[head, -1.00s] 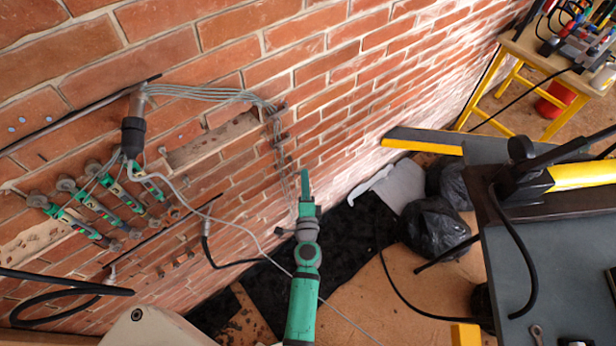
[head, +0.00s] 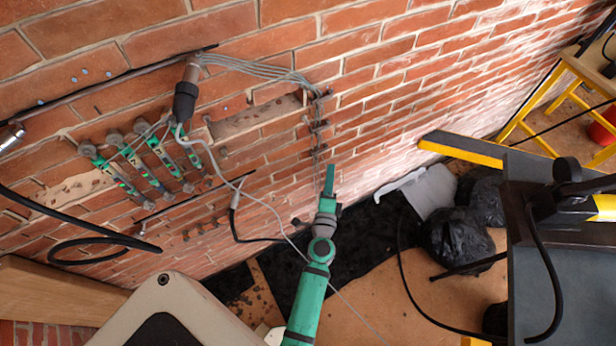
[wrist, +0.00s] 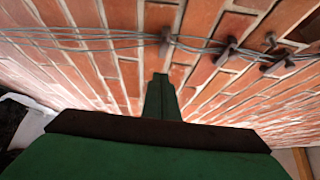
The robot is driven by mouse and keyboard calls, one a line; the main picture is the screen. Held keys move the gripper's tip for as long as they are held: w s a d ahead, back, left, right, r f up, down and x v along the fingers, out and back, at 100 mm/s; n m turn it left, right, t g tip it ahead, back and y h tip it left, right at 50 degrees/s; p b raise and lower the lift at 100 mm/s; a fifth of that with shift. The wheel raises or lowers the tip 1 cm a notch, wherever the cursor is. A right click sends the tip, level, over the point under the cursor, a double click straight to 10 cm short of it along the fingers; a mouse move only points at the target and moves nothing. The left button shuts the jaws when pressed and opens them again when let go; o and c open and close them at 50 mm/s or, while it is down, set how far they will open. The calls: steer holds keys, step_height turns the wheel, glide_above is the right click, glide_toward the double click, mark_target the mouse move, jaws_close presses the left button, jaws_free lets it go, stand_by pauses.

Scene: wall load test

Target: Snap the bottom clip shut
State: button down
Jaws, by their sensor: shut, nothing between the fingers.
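Thin grey cables (head: 318,140) run down the brick wall through several small dark clips (head: 319,124). The wrist view shows the cables (wrist: 90,38) crossing the upper part of the picture. The leftmost clip there (wrist: 165,42), apparently the lowest in view, sits on them; whether it is open or shut I cannot tell. My gripper (head: 329,180) is green, with its fingers shut and empty, close to the lower cable run. In the wrist view the fingertips (wrist: 159,82) point at the wall just below that clip, with a visible gap in the picture.
Other clips (wrist: 228,48) sit to the right along the cables. A black connector (head: 186,100) and green-marked fittings (head: 160,160) are on the wall at left. A loose grey cable hangs past my arm. Black bags (head: 455,235) lie on the floor; a dark bench (head: 545,270) stands right.

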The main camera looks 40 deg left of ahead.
steer(key=s+a, duration=0.6)
steer(key=s, duration=0.1)
steer(key=shift+s, duration=0.35)
steer(key=shift+w, duration=0.1)
steer(key=shift+d, duration=0.15)
steer(key=shift+s, duration=0.3)
